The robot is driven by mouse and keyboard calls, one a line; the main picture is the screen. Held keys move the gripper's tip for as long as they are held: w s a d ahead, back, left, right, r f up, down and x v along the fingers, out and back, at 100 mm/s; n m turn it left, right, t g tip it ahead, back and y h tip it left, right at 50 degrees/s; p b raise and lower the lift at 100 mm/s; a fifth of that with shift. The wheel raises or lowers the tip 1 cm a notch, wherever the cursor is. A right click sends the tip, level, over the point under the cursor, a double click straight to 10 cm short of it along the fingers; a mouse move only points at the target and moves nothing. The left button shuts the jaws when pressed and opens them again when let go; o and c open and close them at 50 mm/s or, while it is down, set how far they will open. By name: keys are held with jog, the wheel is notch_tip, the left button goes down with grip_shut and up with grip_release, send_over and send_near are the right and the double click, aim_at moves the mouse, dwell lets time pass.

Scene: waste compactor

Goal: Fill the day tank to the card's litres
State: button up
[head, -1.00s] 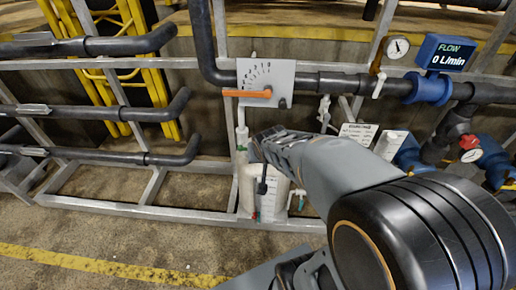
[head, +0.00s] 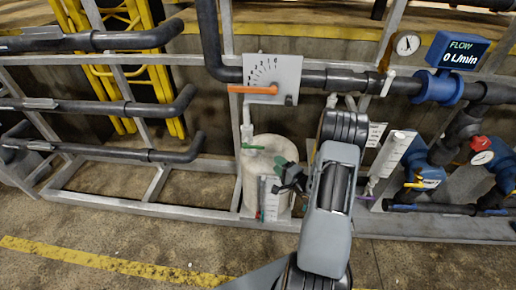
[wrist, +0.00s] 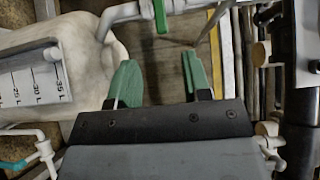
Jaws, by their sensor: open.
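The cream day tank (head: 249,182) stands on the floor inside the pipe frame, with a white litre scale (head: 270,199) on its front. The wrist view shows 25, 30 and 35 L marks on that scale (wrist: 32,88). A green-handled valve (head: 253,147) sits at its top; the handle also shows in the wrist view (wrist: 160,14). Above is a dial plate (head: 283,70) with an orange lever (head: 250,89) lying level, pointing left. The flow display (head: 460,53) reads 0 L/min. My gripper (head: 284,174) is open and empty beside the tank; its green fingertips (wrist: 158,80) are apart.
A white card (head: 375,134) is partly hidden behind my arm, its text unreadable. A round gauge (head: 407,44) stands above the main pipe. Blue pump-like units (head: 425,172) and a red-capped gauge (head: 482,157) stand right. Bare floor (head: 120,235) lies in front.

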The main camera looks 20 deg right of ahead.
aim_at(259, 148)
jog(key=p+x, duration=0.1)
jog(key=x, duration=1.2)
jog(key=shift+c, duration=0.2)
grip_shut()
